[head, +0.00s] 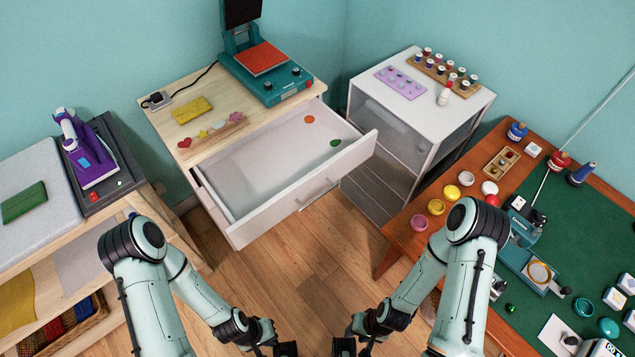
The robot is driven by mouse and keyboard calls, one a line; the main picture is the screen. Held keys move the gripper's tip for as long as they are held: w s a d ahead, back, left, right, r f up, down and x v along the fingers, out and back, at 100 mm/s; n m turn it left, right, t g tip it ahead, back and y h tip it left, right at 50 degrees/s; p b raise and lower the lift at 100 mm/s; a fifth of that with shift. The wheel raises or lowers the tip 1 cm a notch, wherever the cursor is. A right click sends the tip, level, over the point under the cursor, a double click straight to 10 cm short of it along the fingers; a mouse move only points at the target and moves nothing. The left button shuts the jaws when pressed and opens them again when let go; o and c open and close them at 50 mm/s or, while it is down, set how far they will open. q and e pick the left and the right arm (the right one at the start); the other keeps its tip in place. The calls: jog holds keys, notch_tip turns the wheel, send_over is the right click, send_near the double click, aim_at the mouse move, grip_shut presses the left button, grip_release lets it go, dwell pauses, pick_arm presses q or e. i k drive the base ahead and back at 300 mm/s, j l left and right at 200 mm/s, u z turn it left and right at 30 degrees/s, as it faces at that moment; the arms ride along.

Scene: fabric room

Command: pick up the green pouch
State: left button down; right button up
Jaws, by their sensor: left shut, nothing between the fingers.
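A flat dark green piece that looks like the green pouch (23,201) lies on the pale padded board (45,170) at the far left. My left gripper (285,349) is low in the middle, shut and empty, well to the right of and below the green pouch. My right gripper (344,348) is just to its right, far from the pouch. The bottom edge cuts off its fingertips, so I cannot tell its opening. No gripper touches the pouch.
A purple iron (83,150) stands on a dark tray right of the pouch. A wooden cabinet has its drawer (230,222) pulled open, with an orange and a green disc inside. A cluttered work table (400,235) stands at the right. Wooden floor (270,285) is clear between.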

aim_at(34, 196)
jog(key=u, duration=2.05)
jog(key=i+j+z, duration=0.15)
jog(key=j, duration=0.15)
jog(key=i+j+z, duration=0.15)
jog(key=k+j, duration=0.05)
jog(key=j, duration=0.05)
